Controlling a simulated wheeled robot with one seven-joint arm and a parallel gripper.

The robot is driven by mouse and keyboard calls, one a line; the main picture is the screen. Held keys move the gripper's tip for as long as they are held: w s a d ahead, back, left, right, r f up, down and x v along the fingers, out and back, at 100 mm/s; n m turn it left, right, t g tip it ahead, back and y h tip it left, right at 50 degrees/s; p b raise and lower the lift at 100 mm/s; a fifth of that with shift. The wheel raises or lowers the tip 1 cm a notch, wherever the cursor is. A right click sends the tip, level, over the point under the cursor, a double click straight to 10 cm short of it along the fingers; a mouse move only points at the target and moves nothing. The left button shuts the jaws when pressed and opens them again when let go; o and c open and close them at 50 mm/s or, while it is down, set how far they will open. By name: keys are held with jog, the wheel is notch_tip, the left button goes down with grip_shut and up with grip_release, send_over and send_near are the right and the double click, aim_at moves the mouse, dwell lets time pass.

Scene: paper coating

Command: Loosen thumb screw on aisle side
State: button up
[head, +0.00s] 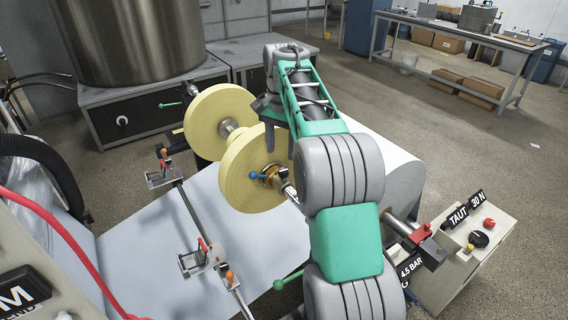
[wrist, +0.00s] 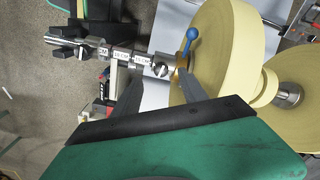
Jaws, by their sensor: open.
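What looks like the thumb screw is a small blue-ended handle (head: 258,176) on the brass collar (head: 270,172) at the face of the nearer yellow disc (head: 240,185). In the wrist view the blue handle (wrist: 190,36) stands beside the yellow disc (wrist: 222,45), above the fingers in the picture. My gripper (head: 280,145) is open, fingers pointing down, above and slightly right of the collar in the head view. Part of the collar is hidden behind a finger there.
A second yellow disc (head: 212,118) sits farther along the shaft. A large white paper roll (head: 398,165) stands to the right. A bar with small clamps (head: 200,258) runs at the left. A labelled control box (head: 470,250) stands at the lower right.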

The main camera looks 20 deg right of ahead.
aim_at(284, 170)
jog(key=shift+w+d+f+m, duration=0.2)
jog(key=shift+w+d+m, duration=0.1)
jog(key=shift+w+d, duration=0.15)
jog(key=shift+d+f+b, duration=0.1)
jog(key=shift+f+b, duration=0.25)
jog(key=shift+b, duration=0.05)
notch_tip(284, 170, down, 7)
jog(key=b, duration=0.7)
grip_shut()
